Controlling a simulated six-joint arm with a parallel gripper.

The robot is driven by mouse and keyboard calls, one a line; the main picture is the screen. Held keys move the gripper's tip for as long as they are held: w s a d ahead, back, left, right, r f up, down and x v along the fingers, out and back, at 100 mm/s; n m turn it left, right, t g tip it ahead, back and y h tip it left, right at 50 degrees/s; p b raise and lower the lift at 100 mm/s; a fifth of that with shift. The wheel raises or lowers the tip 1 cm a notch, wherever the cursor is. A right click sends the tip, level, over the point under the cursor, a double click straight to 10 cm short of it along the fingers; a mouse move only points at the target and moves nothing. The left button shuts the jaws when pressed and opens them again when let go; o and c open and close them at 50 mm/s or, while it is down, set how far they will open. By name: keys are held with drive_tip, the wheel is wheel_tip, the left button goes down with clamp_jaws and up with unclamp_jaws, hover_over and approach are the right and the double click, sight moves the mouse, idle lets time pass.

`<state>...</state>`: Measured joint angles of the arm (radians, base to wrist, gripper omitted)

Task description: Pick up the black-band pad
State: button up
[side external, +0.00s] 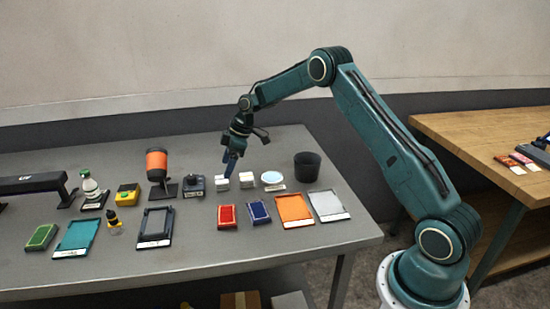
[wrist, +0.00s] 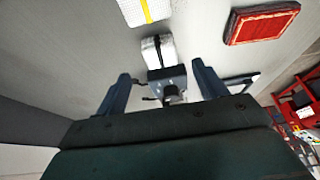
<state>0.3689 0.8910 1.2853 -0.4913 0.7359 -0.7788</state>
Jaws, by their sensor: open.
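The black-band pad (wrist: 151,52) is a small white block with a dark band across it, in the wrist view just beyond the space between my fingers. In the side view, the white block nearest the dark device appears to be this pad (side external: 222,185); its band is too small to make out there. My gripper (side external: 230,168) points down above and close to the white blocks, and its jaws (wrist: 160,80) are open and empty in the wrist view. A second white pad with a yellow band (wrist: 144,11) lies beyond it, at the top edge.
A dark device (side external: 193,186) stands close to the pad's left. A red pad (side external: 227,216), a blue pad (side external: 259,212) and a round dish (side external: 271,177) lie nearby. A black cup (side external: 307,166) stands to the right. An orange-topped stand (side external: 157,164) rises farther left.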

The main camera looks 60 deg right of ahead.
sight(222, 179)
drive_tip(key=shift+x, duration=2.5)
drive_tip(key=c, duration=1.1)
drive_tip(key=shift+o, duration=0.2)
drive_tip(key=shift+r, duration=0.15)
wheel_tip(222, 179, up, 20)
